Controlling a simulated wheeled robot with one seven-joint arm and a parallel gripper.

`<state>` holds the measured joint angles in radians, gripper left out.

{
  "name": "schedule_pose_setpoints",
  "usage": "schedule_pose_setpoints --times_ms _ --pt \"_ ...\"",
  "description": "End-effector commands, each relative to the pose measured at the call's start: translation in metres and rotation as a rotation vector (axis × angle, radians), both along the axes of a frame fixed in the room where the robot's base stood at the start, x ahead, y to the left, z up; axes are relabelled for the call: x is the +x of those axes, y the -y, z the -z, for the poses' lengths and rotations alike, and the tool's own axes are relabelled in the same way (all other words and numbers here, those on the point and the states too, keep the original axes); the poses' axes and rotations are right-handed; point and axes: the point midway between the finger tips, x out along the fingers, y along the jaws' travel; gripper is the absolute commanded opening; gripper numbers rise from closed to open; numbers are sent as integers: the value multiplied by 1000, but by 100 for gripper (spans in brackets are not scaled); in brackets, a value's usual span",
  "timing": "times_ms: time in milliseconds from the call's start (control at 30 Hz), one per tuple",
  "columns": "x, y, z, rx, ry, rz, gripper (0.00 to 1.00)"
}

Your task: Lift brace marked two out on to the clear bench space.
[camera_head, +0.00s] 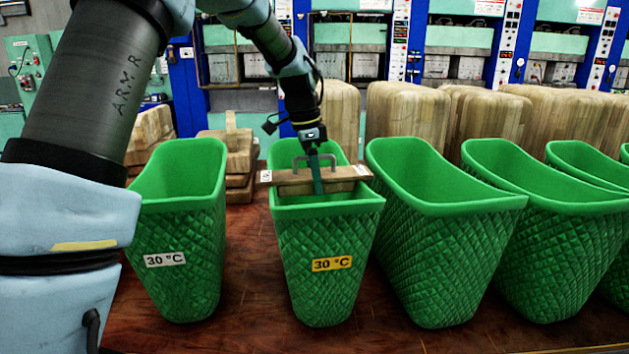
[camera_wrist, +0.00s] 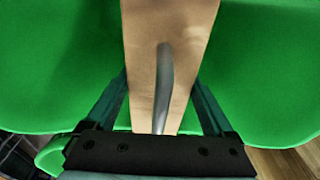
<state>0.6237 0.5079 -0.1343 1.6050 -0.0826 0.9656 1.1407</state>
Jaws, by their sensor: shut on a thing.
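A wooden brace (camera_head: 290,188) with a grey metal handle (camera_head: 302,160) lies level across the top of the green bin with the yellow 30 °C label (camera_head: 332,264). Its ends reach past the bin's sides and bear small white tags, too small to read. My gripper (camera_head: 318,178) comes down from above and is shut on the brace, one finger showing in front of the wood. In the wrist view the brace (camera_wrist: 145,30) and its handle (camera_wrist: 165,75) run between my gripper's two fingers (camera_wrist: 160,100). I cannot tell whether the brace touches the rim.
Another green bin (camera_head: 178,250) with a white 30 °C label stands close left, and a plain green bin (camera_head: 440,255) close right, with more beyond. Stacked wooden blocks (camera_head: 238,150) and large wooden shapes (camera_head: 408,115) stand behind. Bare brown bench (camera_head: 245,310) shows between and before the bins.

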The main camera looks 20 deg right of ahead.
Motion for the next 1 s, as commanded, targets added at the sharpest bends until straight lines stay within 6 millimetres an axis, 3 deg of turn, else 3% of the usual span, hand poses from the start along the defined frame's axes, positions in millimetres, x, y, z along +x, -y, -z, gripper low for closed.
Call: schedule_pose_setpoints --times_ms 300,667,767,1000 --pt "0 0 -1 0 1 0 0" --pt "0 0 -4 -3 2 0 0" --pt "1 1 -14 -4 4 0 0" --pt "1 1 -60 -4 5 0 0"
